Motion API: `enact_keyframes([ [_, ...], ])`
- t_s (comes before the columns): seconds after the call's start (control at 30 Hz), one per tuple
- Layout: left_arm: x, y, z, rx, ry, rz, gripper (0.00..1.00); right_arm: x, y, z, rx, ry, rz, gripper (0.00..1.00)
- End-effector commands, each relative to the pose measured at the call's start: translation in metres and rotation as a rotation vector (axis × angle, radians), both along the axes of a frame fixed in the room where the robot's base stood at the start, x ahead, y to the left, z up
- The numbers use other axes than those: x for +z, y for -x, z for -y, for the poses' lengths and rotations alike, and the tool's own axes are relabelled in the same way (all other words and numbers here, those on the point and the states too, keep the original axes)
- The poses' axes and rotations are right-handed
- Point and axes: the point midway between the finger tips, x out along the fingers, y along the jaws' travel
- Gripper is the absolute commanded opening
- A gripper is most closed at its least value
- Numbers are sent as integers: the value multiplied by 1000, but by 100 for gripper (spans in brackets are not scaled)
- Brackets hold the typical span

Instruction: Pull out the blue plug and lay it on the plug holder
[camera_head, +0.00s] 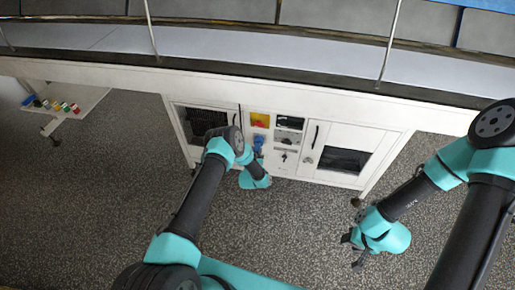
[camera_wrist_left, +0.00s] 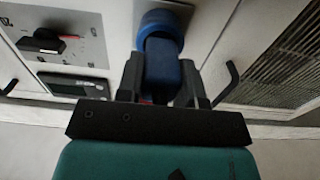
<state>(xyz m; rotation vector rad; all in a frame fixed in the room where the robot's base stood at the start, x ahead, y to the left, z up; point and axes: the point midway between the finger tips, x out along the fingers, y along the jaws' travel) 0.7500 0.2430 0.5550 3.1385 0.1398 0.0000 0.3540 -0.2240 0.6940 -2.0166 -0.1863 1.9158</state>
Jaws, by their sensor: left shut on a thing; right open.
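The blue plug (camera_head: 258,141) is at the middle of the white cabinet front. In the left wrist view the plug (camera_wrist_left: 161,62) lies between the two dark fingers of my left gripper (camera_wrist_left: 160,85), which is shut on it. Its far end meets a round blue collar (camera_wrist_left: 160,22) on a metal plate; I cannot tell how deep it sits. In the head view my left gripper (camera_head: 258,160) is just below the plug. My right gripper (camera_head: 352,250) is open and empty above the floor at right. I cannot make out which thing is the plug holder.
A red-black rotary switch (camera_wrist_left: 48,40) is left of the plug. A yellow panel (camera_head: 260,120) is above it. Cabinet doors with dark handles (camera_head: 316,135) flank it. A white shelf (camera_head: 88,96) with several small coloured items stands at far left. The speckled floor is clear.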

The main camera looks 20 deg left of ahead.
Motion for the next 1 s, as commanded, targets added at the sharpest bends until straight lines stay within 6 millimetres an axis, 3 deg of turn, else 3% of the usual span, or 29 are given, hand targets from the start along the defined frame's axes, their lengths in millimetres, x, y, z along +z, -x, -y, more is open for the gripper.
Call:
enact_keyframes([
  [1.0, 0, 28, 2, 0, 0, 2, 1, 0, 0, 0, 0, 0, 0, 43],
])
